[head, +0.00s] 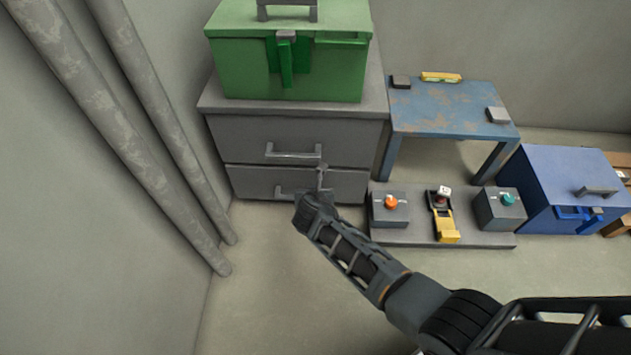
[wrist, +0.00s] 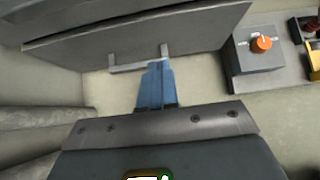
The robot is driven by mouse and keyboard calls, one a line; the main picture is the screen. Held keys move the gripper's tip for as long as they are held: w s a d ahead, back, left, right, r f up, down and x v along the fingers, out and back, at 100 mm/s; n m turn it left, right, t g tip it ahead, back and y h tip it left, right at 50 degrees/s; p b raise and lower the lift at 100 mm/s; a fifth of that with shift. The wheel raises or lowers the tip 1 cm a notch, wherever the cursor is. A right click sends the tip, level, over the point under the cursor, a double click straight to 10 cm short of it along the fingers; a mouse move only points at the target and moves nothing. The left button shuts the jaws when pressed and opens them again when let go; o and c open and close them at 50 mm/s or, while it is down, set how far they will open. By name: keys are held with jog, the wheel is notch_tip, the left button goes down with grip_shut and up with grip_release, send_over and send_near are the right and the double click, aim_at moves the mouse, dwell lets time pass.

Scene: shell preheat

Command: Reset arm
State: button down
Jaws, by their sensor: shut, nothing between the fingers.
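My gripper (head: 321,174) is in front of the grey cabinet (head: 225,128), at its lower drawer. In the wrist view its blue fingers (wrist: 157,66) are shut together with nothing between them. The lower drawer's bar handle (head: 285,193) is right by the fingertips; it also shows in the wrist view (wrist: 125,69). I cannot tell whether the fingers touch it. My arm reaches in from the lower right and partly hides the lower drawer. Both drawers look closed.
A green toolbox (head: 240,72) stands on the cabinet. To the right are a low platform (head: 400,240) with an orange-knob box (head: 390,212), a blue table (head: 430,112) and a blue box (head: 560,180). Pipes (head: 150,110) run along the left wall. Floor in front is clear.

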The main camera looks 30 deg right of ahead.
jog(key=shift+s+a+r, duration=0.1)
jog(key=shift+s+r, duration=0.05)
jog(key=shift+r, duration=0.05)
jog(key=shift+s, duration=0.1)
jog(key=s+a+m+t+y, duration=0.1)
jog(key=s+a+m+y, duration=0.2)
jog(key=s, duration=0.6)
jog(key=s+a+m+t+y, duration=0.1)
jog(key=s+a+m, duration=0.4)
jog(key=s, duration=0.5)
jog(key=s+r+m+t+y, duration=0.1)
jog(key=s+r+m+t, duration=0.1)
jog(key=s+r+m, duration=1.05)
jog(key=s+r+m+t, duration=0.1)
jog(key=s+r+m, duration=0.25)
jog(key=r, duration=0.35)
jog(key=s+d+r+m+t, duration=0.1)
jog(key=s+r+m, duration=0.1)
jog(key=s+r, duration=0.35)
jog(key=s+r+m+t, duration=0.1)
jog(key=s+r+m, duration=0.2)
jog(key=r, duration=0.6)
notch_tip(320, 180, up, 21)
jog(key=p, duration=2.1)
jog(key=shift+w+d+y, duration=0.15)
jog(key=shift+w+y, duration=0.1)
jog(key=shift+y, duration=0.05)
